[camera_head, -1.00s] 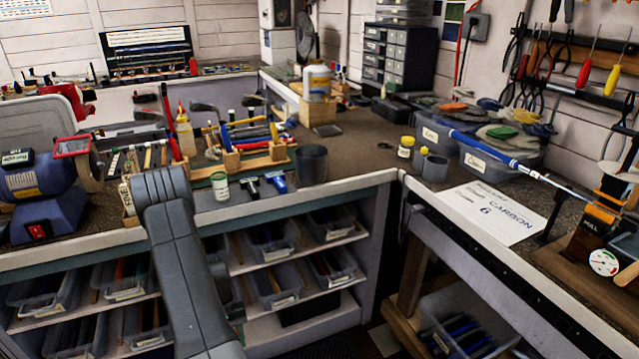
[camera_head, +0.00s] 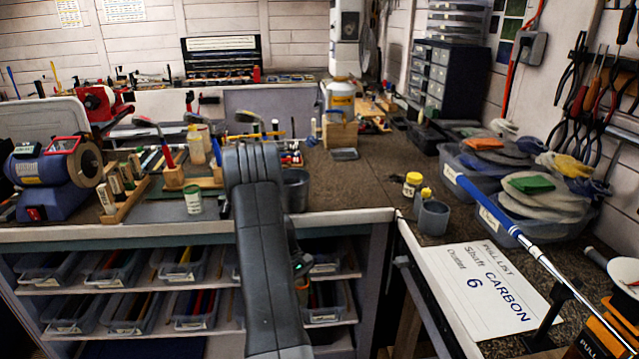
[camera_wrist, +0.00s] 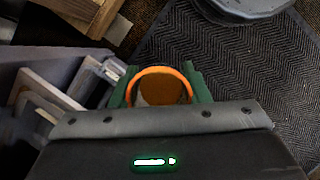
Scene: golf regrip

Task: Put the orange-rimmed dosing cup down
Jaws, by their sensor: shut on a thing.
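In the wrist view, the orange-rimmed dosing cup (camera_wrist: 162,88) sits between the two green fingers of my gripper (camera_wrist: 161,92). The fingers press on its sides, one left and one right. Its orange rim faces the camera, and its inside looks brownish. The lower part of the cup is hidden behind the gripper body.
In the wrist view, a dark herringbone mat (camera_wrist: 225,70) spreads at right, with a pale round object (camera_wrist: 245,8) at the top. In the head view, a paper sheet (camera_head: 485,285), grey cup (camera_head: 433,217) and golf club (camera_head: 510,230) occupy the right bench.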

